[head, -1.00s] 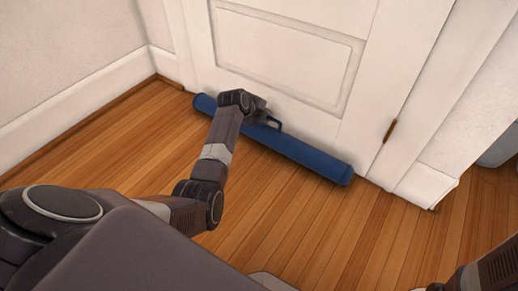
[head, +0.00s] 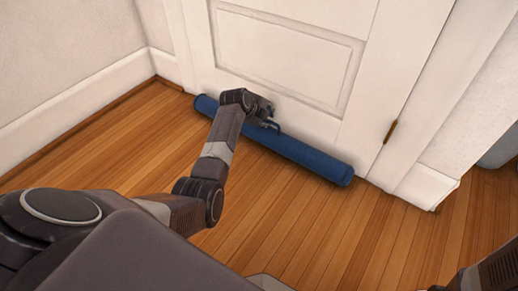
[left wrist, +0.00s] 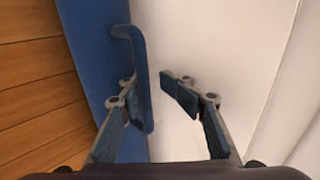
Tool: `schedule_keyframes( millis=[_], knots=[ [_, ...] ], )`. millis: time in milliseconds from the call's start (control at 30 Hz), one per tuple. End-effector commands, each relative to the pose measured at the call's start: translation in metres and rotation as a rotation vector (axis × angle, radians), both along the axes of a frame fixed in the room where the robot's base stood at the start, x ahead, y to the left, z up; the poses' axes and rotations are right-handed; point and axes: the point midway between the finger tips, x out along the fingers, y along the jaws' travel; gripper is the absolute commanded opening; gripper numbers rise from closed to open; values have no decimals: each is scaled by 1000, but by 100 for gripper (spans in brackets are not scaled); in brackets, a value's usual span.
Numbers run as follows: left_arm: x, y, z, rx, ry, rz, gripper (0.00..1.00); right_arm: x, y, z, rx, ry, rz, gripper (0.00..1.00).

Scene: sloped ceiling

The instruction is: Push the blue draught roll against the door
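The blue draught roll (head: 305,158) lies on the floor along the foot of the white door (head: 288,58). In the head view I cannot tell whether it touches the door along its whole length. My left gripper (head: 268,114) is at the roll's handle (head: 274,127), on the door side of the roll. In the left wrist view the gripper's fingers (left wrist: 153,93) are apart. The handle (left wrist: 139,62) runs between them, close to the left finger. My right gripper is out of sight.
The wooden floor (head: 110,145) is clear in front of the roll. A white wall with a baseboard (head: 85,95) stands at the left. Door trim (head: 428,186) ends beyond the roll's right end. A grey object (head: 500,150) shows at the right edge.

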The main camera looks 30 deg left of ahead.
Motion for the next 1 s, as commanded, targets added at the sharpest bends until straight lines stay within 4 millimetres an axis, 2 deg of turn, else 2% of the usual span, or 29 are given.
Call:
schedule_keyframes(
  millis=[167,367,1000],
  knots=[
    [-3,-1,-1,-1,5,-1,31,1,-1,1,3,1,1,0],
    [-12,2,11,1,1,1,31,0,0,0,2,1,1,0],
    [-70,7,79,2,-6,1,31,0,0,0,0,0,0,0]
  ],
)
